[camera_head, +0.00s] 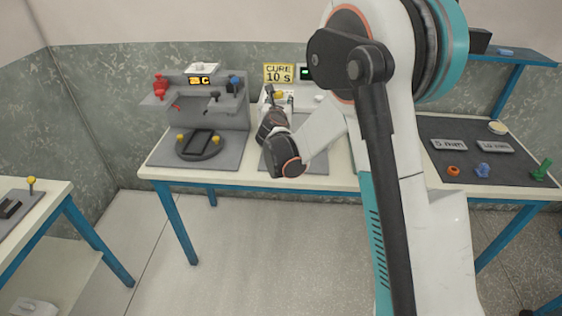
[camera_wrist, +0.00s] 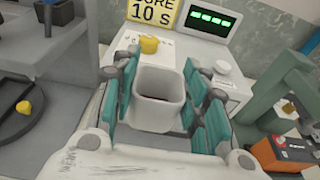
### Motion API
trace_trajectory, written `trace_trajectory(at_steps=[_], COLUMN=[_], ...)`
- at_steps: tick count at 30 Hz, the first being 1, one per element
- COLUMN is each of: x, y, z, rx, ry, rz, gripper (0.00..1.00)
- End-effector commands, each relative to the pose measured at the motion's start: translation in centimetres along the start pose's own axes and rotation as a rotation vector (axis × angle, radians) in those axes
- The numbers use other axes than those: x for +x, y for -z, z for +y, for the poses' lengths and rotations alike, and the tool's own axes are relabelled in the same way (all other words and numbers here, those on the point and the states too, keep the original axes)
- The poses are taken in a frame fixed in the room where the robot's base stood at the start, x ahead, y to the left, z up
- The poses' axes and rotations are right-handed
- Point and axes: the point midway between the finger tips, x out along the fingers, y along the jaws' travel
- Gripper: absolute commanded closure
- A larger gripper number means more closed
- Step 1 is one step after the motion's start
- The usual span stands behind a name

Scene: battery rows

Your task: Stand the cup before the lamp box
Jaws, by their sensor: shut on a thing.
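A light grey, square-mouthed cup (camera_wrist: 160,104) sits between the teal pads of my gripper (camera_wrist: 165,88) in the wrist view. My gripper is shut on the cup, with pads on its left and right sides. A yellow "CURE 10 S" sign (camera_head: 278,73) stands at the back. In the head view my gripper (camera_head: 277,100) is in front of the lamp box, which is largely hidden there by my arm.
A grey station (camera_head: 235,112) with a red part and a round black fixture (camera_head: 200,146) stands to the left. An orange-and-black battery (camera_wrist: 285,153) is at right in the wrist view. A dark mat (camera_head: 480,135) with labelled plates and small coloured parts lies at right.

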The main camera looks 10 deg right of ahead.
Motion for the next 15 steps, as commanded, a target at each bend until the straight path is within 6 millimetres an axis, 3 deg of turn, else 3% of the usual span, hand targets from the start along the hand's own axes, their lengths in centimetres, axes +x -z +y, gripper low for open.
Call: trace_trajectory(at_steps=[5, 15], x=[1.1, 2.7], y=[3.1, 11.3], z=[0.1, 0.1], rx=[0.000, 0.000], ry=[0.001, 0.000], rz=[0.000, 0.000], gripper=[0.78, 0.78])
